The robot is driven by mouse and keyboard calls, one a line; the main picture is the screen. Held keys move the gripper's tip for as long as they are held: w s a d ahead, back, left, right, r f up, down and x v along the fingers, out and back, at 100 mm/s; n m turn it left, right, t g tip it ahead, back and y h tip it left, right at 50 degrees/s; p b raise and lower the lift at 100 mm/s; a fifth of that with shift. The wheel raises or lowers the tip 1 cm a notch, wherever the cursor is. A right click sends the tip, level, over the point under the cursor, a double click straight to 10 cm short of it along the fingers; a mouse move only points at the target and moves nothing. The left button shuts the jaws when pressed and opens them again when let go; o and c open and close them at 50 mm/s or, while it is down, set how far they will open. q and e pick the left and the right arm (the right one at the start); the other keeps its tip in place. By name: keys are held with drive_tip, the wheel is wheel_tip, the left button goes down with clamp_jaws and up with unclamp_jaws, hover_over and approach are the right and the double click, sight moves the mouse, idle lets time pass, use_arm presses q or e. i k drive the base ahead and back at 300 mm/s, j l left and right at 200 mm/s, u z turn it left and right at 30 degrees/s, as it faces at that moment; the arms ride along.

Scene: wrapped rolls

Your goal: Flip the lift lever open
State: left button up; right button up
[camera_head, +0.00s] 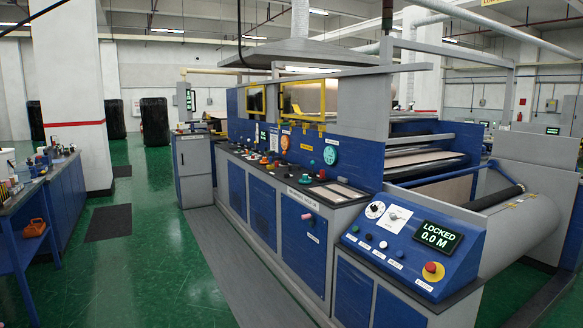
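A large blue and grey roll machine (262,208) stands in the middle and right of the head view. I cannot make out for sure which part is the lift lever. A small pink-red knob (307,217) sticks out of the machine's front, above a small label. A sloped blue control panel (405,262) stands nearer on the right. Its display (438,236) reads "LOCKED 0.0 M". The panel also carries a black dial (375,210), a white switch plate (396,218), several small buttons and a red mushroom button (433,271) on a yellow base. Neither gripper is in view.
A blue workbench (62,190) with bottles and an orange item (34,228) stands at the left. A white pillar (70,95) rises behind it. The green floor (140,255) between bench and machine is clear, with flat dark mats (108,222). A dark roller (495,197) lies right.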

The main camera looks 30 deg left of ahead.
sight(276, 162)
drive_tip(key=i+j+u, duration=0.4)
drive_tip(key=j, duration=0.15)
drive_tip(key=i+j+u, duration=0.6)
drive_tip(key=i+u, duration=0.2)
drive_tip(key=i, duration=0.25)
drive_tip(key=i+u, duration=0.4)
drive_tip(key=i+j, duration=0.1)
drive_tip(key=i, duration=0.7)
drive_tip(key=i+j, duration=0.1)
drive_tip(key=i, duration=0.65)
drive_tip(key=i+j+z, duration=0.1)
drive_tip(key=i, duration=0.7)
drive_tip(key=i+l+z, duration=0.25)
drive_tip(key=i+z, duration=0.2)
drive_tip(key=i, duration=0.25)
drive_tip(key=i+z, duration=0.4)
drive_tip(key=i, duration=0.25)
drive_tip(key=i+j+z, duration=0.25)
drive_tip(key=i+z, duration=0.2)
drive_tip(key=i, duration=0.25)
drive_tip(key=i+z, duration=0.1)
drive_tip(key=i, duration=0.25)
